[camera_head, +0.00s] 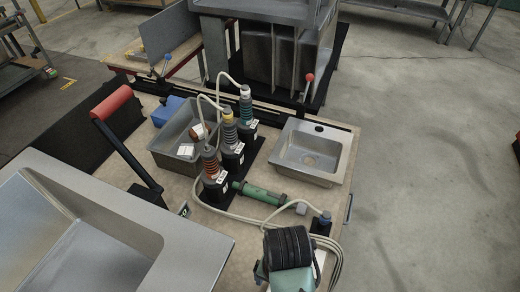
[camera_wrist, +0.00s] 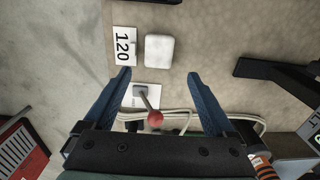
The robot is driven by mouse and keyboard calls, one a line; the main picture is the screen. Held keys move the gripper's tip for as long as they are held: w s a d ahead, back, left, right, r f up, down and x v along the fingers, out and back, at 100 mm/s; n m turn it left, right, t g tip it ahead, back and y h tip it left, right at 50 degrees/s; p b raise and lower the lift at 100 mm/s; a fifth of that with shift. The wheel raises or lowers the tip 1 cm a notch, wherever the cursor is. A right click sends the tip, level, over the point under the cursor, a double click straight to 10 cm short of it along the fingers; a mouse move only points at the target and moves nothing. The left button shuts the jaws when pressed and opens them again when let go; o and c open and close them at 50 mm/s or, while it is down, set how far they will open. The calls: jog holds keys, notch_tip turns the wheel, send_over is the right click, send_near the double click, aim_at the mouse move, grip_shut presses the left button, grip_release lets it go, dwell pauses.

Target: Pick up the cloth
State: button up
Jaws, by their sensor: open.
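No thing shows clearly as a cloth in either view. A small white rounded square (camera_wrist: 159,50) lies on the tan surface in the wrist view; whether it is a folded cloth, I cannot tell. My gripper (camera_wrist: 158,76) is open and empty, its two blue fingers apart. The white square lies just beyond the fingertips, roughly centred between them. In the head view, the dark, round end part of my arm shows at the bottom, and the fingers cannot be made out there.
A red-knobbed lever (camera_wrist: 155,118) shows between my fingers, near pale cables. A label reading 120 (camera_wrist: 123,46) lies beside the white square. The head view shows a small steel sink (camera_head: 335,160), a grey bin (camera_head: 165,150), ribbed insulators (camera_head: 230,135) and a green cylinder (camera_head: 262,194).

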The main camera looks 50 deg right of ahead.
jog(key=f, duration=0.6)
jog(key=shift+s+f, duration=0.25)
jog(key=shift+f, duration=0.15)
jog(key=shift+w+d+f, duration=0.15)
jog(key=shift+f, duration=1.25)
jog(key=shift+w+d+f, duration=0.1)
jog(key=shift+d+f, duration=0.05)
jog(key=shift+f, duration=1.25)
jog(key=shift+c, duration=0.3)
jog(key=c, duration=1.2)
notch_tip(320, 180, up, 10)
